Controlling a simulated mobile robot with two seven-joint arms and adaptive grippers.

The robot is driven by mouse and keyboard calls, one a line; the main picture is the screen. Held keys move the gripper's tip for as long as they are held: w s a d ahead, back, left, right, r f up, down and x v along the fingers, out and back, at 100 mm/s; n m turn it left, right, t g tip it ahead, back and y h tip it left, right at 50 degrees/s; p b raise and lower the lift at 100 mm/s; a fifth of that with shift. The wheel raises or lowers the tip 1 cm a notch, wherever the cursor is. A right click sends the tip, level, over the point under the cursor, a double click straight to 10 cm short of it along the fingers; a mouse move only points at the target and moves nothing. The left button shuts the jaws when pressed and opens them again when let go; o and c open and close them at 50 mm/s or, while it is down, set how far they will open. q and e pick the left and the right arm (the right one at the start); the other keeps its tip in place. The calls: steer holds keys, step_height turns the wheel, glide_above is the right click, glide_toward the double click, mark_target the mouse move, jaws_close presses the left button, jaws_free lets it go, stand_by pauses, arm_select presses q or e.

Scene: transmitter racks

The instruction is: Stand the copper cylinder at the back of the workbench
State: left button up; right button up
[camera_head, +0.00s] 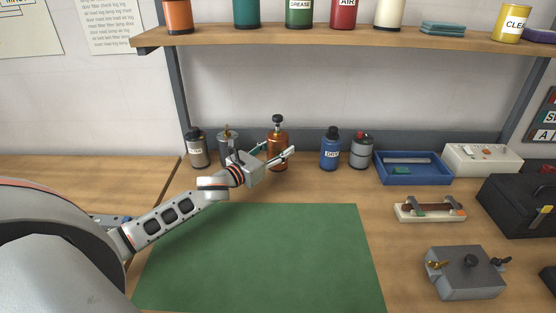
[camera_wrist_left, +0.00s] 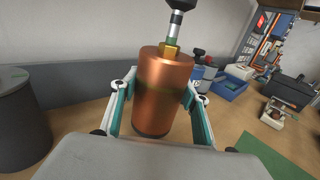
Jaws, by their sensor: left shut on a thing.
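The copper cylinder (camera_head: 278,138) has a brass fitting and a black knob on top. It is upright at the back of the workbench, between a grey metal cylinder (camera_head: 228,146) and a blue bottle (camera_head: 330,150). My left gripper (camera_head: 275,154) is shut on it from the front, with a finger on each side. In the left wrist view the copper cylinder (camera_wrist_left: 163,90) fills the space between the fingers, and its lower edge is close to the bench. I cannot tell whether its base touches the wood. My right gripper does not show.
A white-labelled grey can (camera_head: 197,150) stands left of the grey cylinder. Right of the blue bottle are a grey can (camera_head: 361,152), a blue tray (camera_head: 412,179) and a white box (camera_head: 482,158). A green mat (camera_head: 265,255) lies clear in front. A loaded shelf (camera_head: 350,40) hangs above.

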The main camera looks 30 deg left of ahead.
arm_select(q)
step_height(320, 180, down, 4)
steer(key=shift+r, duration=0.25)
steer(key=shift+f, duration=0.25)
steer(key=shift+f, duration=0.25)
steer(key=o, duration=1.4)
steer(key=shift+o, duration=0.2)
